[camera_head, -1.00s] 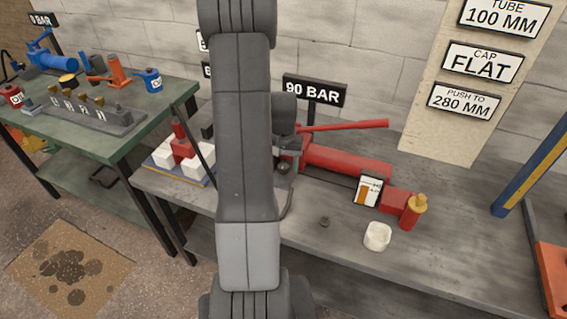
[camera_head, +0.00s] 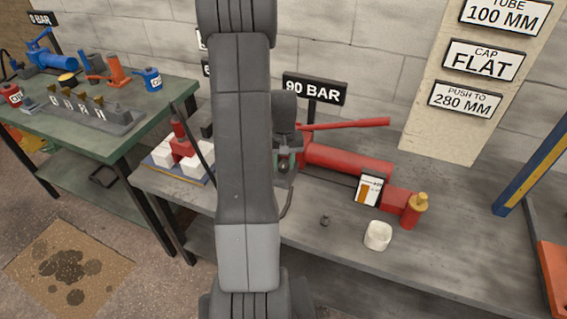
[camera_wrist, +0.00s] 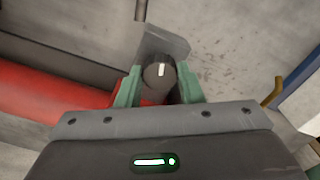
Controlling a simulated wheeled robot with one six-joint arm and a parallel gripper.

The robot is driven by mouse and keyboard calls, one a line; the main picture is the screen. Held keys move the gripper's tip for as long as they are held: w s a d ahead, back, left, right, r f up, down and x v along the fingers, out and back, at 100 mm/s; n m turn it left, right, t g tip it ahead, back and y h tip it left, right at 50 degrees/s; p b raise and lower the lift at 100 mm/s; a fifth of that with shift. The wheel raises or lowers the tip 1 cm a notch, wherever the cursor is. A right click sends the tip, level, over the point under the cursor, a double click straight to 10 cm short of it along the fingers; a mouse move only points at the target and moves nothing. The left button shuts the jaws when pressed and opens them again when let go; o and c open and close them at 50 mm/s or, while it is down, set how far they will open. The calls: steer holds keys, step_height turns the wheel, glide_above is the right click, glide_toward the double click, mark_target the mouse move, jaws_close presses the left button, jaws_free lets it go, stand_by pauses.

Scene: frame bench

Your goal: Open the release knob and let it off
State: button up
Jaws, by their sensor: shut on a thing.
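The release knob (camera_wrist: 158,78) is a dark round knob with a white pointer line, seen in the wrist view between my green fingertips. The line points nearly straight up in that view. My gripper (camera_wrist: 158,90) is shut on the knob, one finger on each side. The red hand pump (camera_head: 345,159) lies on the grey bench, with its red lever (camera_head: 345,125) above it; its red body (camera_wrist: 65,95) is left of the knob in the wrist view. In the head view my arm and gripper (camera_head: 286,160) hide the knob.
A 90 BAR sign (camera_head: 314,90) stands behind the pump. The bench front right is clear.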

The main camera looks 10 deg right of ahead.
mark_target(284, 164)
steer(key=n+b, duration=0.1)
steer(key=n, duration=0.5)
steer(key=n+b, duration=0.1)
steer(key=n, duration=0.5)
steer(key=shift+w+n, duration=0.1)
steer(key=shift+n, duration=0.2)
steer(key=shift+r, duration=0.1)
stand_by(0.3)
steer(key=o, duration=1)
steer(key=shift+c, duration=0.2)
step_height(284, 164, up, 14)
steer(key=shift+p, duration=0.35)
steer(key=shift+f, duration=0.2)
